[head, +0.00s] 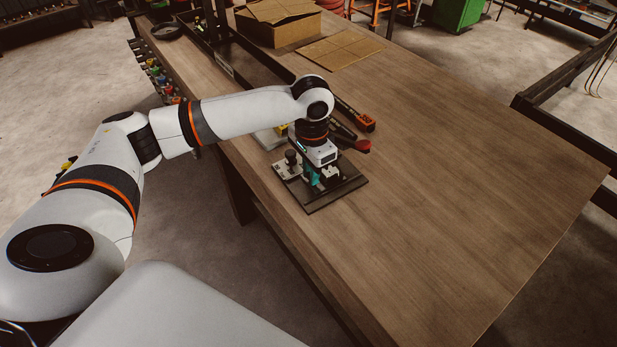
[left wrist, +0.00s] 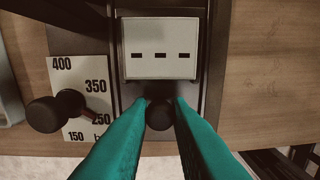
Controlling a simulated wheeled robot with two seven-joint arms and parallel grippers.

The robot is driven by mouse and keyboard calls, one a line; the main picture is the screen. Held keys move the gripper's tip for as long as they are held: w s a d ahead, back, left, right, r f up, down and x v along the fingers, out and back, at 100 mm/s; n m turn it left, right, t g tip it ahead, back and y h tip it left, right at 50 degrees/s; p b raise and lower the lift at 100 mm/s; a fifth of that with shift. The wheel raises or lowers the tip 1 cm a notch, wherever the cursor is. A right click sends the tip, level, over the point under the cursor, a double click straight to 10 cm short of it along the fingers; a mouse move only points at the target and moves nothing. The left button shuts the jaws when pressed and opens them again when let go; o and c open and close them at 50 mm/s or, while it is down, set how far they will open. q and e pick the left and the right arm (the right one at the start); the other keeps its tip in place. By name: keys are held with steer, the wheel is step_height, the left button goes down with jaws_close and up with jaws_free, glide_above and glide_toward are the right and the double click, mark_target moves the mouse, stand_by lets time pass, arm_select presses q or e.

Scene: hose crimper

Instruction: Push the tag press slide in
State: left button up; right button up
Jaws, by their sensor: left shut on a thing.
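The tag press (head: 340,194) sits on a dark base plate on the wooden bench, below my left arm. In the left wrist view, a pale plate with three dark slots (left wrist: 160,64) lies in a dark frame. A round black knob (left wrist: 159,115) sits just below that plate, where the slide's handle seems to be. My left gripper (left wrist: 160,108) has teal fingers, one on each side of the knob, shut on it. The left gripper also shows in the head view (head: 313,180), where it hides much of the press. The right gripper is not in view.
A second black knob (left wrist: 45,115) stands beside a white number scale (left wrist: 88,90), left of the fingers. Behind the press lie dark-handled tools (head: 355,116) and a red-ended item (head: 362,146). A cardboard box (head: 278,22) stands farther back. The bench's right side is clear.

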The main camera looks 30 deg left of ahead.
arm_select(q)
steer(key=shift+w+d+p, duration=0.25)
steer(key=shift+w+d, duration=0.05)
steer(key=shift+w, duration=0.4)
steer(key=shift+w+d+p, duration=0.2)
steer(key=shift+w+d, duration=0.05)
steer(key=shift+w, duration=0.45)
steer(key=o, duration=1.6)
steer(key=shift+c, duration=0.2)
step_height(320, 180, up, 9)
steer(key=p, duration=1.2)
